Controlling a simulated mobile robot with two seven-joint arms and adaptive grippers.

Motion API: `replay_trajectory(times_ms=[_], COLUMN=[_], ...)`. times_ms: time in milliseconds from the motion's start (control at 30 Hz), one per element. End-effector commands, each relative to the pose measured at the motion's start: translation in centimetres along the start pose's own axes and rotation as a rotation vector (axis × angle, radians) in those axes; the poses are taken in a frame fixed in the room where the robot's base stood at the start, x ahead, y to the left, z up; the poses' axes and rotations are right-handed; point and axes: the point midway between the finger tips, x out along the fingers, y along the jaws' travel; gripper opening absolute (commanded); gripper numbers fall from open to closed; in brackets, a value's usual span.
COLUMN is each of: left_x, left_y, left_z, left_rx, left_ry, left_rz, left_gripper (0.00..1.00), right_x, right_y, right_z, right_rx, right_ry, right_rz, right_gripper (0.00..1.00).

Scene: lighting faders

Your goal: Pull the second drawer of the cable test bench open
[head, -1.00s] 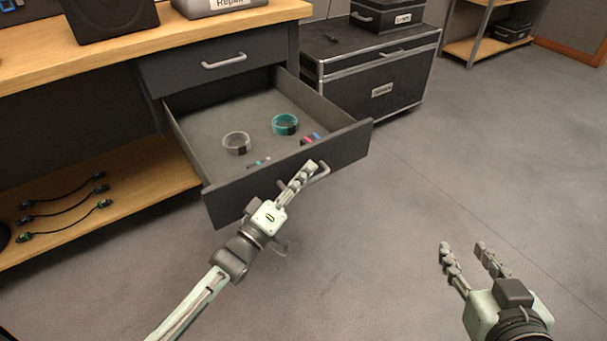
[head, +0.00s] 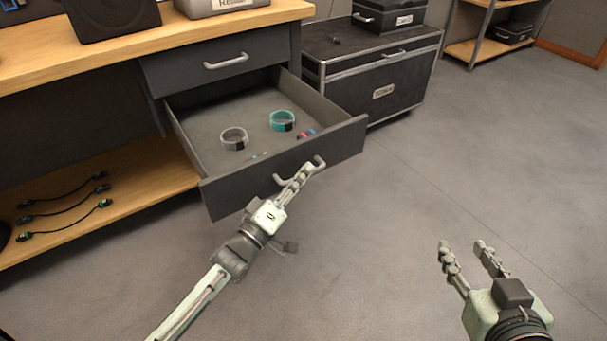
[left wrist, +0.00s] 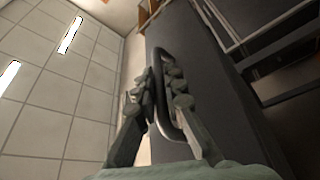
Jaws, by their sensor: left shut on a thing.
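The second drawer (head: 290,170) of the wood-topped bench is pulled well out, under the shut top drawer (head: 220,68). Its grey handle (head: 321,163) is on the dark front. My left gripper (head: 303,177) is at this handle; in the left wrist view the handle loop (left wrist: 162,75) passes between the fingers of the left gripper (left wrist: 168,95), which is shut on it. My right gripper (head: 464,247) is open and empty over the floor at the lower right.
The drawer holds a grey roll (head: 234,138), a teal roll (head: 282,120) and small pieces. Cables (head: 65,207) lie on the lower shelf (head: 130,205). A dark case (head: 375,85) stands right of the bench. The floor in front is clear.

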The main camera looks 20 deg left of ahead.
Motion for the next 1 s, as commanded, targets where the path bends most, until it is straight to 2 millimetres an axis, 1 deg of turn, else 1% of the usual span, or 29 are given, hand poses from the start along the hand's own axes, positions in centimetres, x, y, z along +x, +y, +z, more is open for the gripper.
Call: replay_trajectory(times_ms=[67,333,600,633,700,1000], left_x=[0.4,1.8,1.9,1.9,1.9,1.6], left_y=[-0.1,-2.3,-2.2,-2.2,-2.2,-2.4], left_z=[-0.1,-3.0,-3.2,-3.2,-3.2,-3.4], left_rx=[0.001,0.0,-0.002,-0.002,-0.002,-0.001], left_ry=[-0.006,-0.007,-0.005,-0.005,-0.004,-0.003], left_rz=[0.002,0.003,0.005,0.005,0.006,0.002], left_gripper=[0.0,0.0,0.0,0.12,0.19,0.19], right_x=[0.0,0.1,0.1,0.1,0.1,0.1], right_y=[0.0,-0.1,-0.2,-0.2,-0.2,-0.2], right_z=[0.0,-0.4,-0.5,-0.5,-0.5,-0.5], right_rx=[0.0,0.001,0.001,0.001,0.001,-0.001], right_ry=[0.001,0.021,0.023,0.023,0.023,0.022], right_rz=[0.0,-0.002,-0.004,-0.004,-0.005,-0.005], right_gripper=[0.4,0.4,0.4,0.4,0.4,0.4])
